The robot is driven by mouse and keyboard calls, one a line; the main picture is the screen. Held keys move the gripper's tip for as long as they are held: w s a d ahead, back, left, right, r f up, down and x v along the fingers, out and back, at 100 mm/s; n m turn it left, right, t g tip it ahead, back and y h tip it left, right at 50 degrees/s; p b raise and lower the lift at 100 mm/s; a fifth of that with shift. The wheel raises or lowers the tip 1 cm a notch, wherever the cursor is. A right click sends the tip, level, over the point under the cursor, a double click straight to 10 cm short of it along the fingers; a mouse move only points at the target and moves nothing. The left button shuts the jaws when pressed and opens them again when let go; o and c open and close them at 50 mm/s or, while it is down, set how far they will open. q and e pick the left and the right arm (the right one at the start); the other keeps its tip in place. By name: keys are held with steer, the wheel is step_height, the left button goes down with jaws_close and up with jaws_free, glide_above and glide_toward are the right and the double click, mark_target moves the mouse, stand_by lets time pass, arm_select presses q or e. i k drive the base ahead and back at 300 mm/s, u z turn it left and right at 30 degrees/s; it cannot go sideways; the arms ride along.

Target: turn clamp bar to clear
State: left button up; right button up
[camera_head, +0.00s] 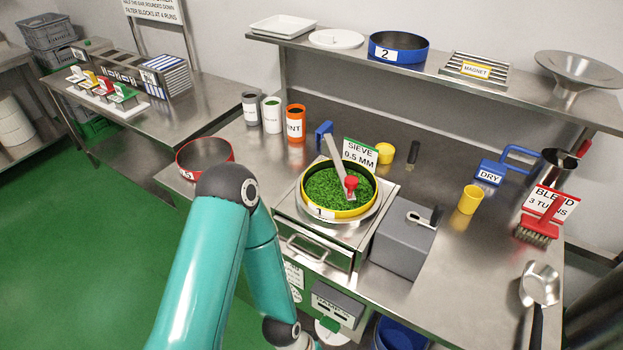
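The clamp bar (337,158) is a pale grey bar. It runs from a blue end piece (324,131) behind the sieve to a red knob (351,183) above the green leaf (325,187). The bar lies over part of the yellow-rimmed sieve (323,213), which is marked 1 and sits on a steel sifter unit (318,255). My teal left arm stands in front and left of the sifter, its lower part bending down to the bottom edge. Neither gripper shows in this view.
A red-rimmed pan (182,158) stands left of the sieve, with several cups behind. A grey box with a lever (402,243) stands right of it. Farther right are a yellow cup (469,199), a red brush (539,230) and a scoop (540,284). A shelf (420,83) runs above.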

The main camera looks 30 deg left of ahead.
mark_target(348, 183)
steer(key=z, duration=0.3)
steer(key=i, duration=0.2)
steer(key=u, duration=1.75)
steer(key=k, duration=0.6)
steer(key=u, duration=0.1)
